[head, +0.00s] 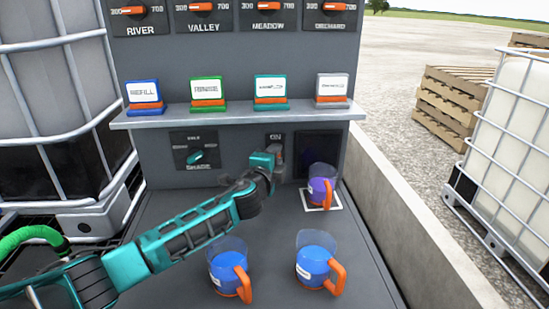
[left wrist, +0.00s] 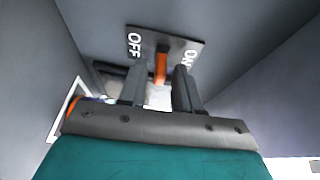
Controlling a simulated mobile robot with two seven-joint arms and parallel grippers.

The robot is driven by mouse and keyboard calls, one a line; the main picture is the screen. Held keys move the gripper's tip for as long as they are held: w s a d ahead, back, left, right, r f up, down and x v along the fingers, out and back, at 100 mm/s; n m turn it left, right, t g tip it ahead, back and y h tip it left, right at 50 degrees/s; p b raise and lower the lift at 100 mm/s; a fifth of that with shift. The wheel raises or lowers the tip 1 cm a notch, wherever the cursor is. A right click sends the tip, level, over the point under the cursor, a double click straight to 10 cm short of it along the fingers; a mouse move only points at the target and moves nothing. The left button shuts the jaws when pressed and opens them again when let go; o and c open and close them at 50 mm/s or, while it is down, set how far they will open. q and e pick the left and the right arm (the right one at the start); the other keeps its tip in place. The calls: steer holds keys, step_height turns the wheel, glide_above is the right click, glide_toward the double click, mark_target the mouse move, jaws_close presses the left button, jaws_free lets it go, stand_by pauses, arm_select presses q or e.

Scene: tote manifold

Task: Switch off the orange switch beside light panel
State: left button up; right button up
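The orange switch (left wrist: 160,67) stands on a dark plate (left wrist: 183,46) marked OFF and ON in the left wrist view. Its lever lies in the gap between my left gripper's fingers, with a finger on each side; I cannot tell whether they touch it or which way it is set. In the head view the plate (head: 276,137) shows its ON label, and my gripper hides most of the switch. My left gripper (head: 273,160) is open in front of it. The dark light panel (head: 318,150) is to the right of the switch. My right gripper is not in view.
A shelf (head: 235,117) with several labelled blocks overhangs the switch. A dial plate (head: 194,150) is to the left. A pitcher (head: 320,184) stands below the panel on a white-edged square. Two blue pitchers (head: 227,262) (head: 314,258) stand nearer on the grey counter (head: 285,290).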

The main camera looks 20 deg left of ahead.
arm_select(q)
steer(key=shift+o, duration=0.3)
steer(key=shift+s, duration=0.1)
steer(key=s, duration=1.2)
steer(key=shift+s+r+p, duration=0.4)
